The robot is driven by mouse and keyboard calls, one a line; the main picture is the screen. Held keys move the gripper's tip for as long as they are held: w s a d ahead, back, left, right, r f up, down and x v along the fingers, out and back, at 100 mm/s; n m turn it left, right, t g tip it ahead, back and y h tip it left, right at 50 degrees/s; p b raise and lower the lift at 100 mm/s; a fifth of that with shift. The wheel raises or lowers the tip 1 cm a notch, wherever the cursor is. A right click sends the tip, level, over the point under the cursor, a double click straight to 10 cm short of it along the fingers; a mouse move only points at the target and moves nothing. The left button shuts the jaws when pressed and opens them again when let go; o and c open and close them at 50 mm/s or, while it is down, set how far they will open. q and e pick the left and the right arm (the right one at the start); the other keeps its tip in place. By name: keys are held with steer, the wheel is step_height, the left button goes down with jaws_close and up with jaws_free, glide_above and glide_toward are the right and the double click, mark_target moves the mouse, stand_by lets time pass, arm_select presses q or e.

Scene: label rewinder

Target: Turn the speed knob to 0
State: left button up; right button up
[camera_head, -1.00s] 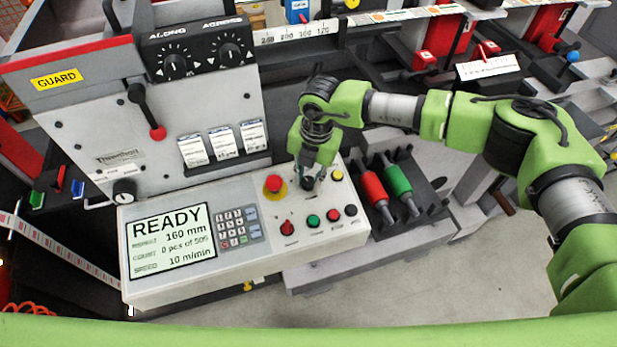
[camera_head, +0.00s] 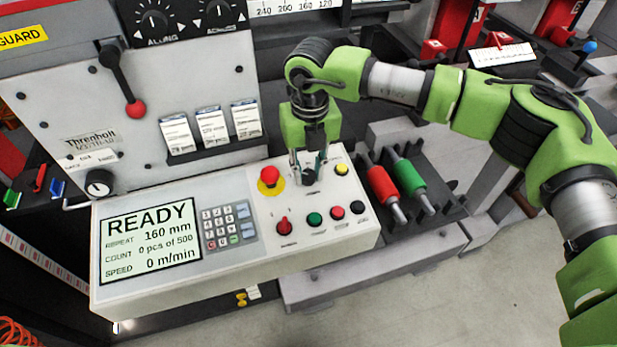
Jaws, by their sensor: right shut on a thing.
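The control panel (camera_head: 190,275) is a white sloped box. Its display (camera_head: 150,240) reads READY, repeat 160 mm, count 0 pcs of 500, speed 0 m/min. My right gripper (camera_head: 309,182) points down at the panel's upper right, between the red emergency button (camera_head: 270,177) and the yellow button (camera_head: 341,169). Its fingers are shut on a knob there, which they mostly hide; I take it as the speed knob. The knob's pointer cannot be made out. My left gripper is not in view.
A red selector (camera_head: 284,225) and a row of small buttons, one a green button (camera_head: 315,219), lie just below the gripper. A keypad (camera_head: 229,227) is beside the display. Red and green rollers (camera_head: 382,185) lie right of the panel.

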mark_target(309, 176)
steer(key=shift+n+b, duration=0.3)
steer(key=shift+n, duration=0.1)
steer(key=o, duration=1.1)
steer(key=shift+r, duration=0.1)
step_height(309, 176, up, 12)
steer(key=shift+s, duration=0.2)
